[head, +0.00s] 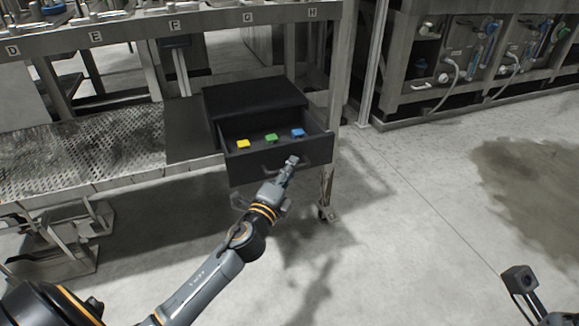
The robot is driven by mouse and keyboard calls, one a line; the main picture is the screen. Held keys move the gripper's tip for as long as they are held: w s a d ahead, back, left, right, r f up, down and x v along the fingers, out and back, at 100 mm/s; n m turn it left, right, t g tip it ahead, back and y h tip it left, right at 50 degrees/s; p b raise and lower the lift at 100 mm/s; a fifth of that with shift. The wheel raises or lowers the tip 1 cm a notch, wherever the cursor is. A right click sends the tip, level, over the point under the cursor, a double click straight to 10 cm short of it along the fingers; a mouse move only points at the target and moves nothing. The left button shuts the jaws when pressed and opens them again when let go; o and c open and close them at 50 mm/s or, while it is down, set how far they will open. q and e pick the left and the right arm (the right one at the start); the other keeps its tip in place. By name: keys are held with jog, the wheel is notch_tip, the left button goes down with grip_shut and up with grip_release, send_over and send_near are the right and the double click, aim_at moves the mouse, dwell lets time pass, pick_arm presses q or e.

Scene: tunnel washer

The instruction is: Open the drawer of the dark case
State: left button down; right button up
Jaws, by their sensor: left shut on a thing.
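The dark case (256,96) stands on the lower shelf of a metal bench. Its drawer (247,164) is pulled well out toward me, so the inside shows. In the drawer lie a yellow block (243,144), a green block (271,138) and a blue block (298,132). My left gripper (290,163) is at the drawer front, shut on the dark handle (300,168). The gripper hides part of the handle.
A perforated metal shelf (90,150) extends left of the case. A bench leg on a caster (326,200) stands just right of the drawer. The floor in front is clear, with a dark stain (535,190) at right. Machines with hoses (470,60) stand behind.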

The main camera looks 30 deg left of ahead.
pick_arm(q)
jog(key=c, duration=1.7)
grip_release()
jog(key=shift+o, duration=0.2)
jog(key=s+f, duration=0.1)
jog(key=s, duration=1.1)
jog(key=shift+d+f, duration=0.3)
jog(key=shift+d, duration=0.1)
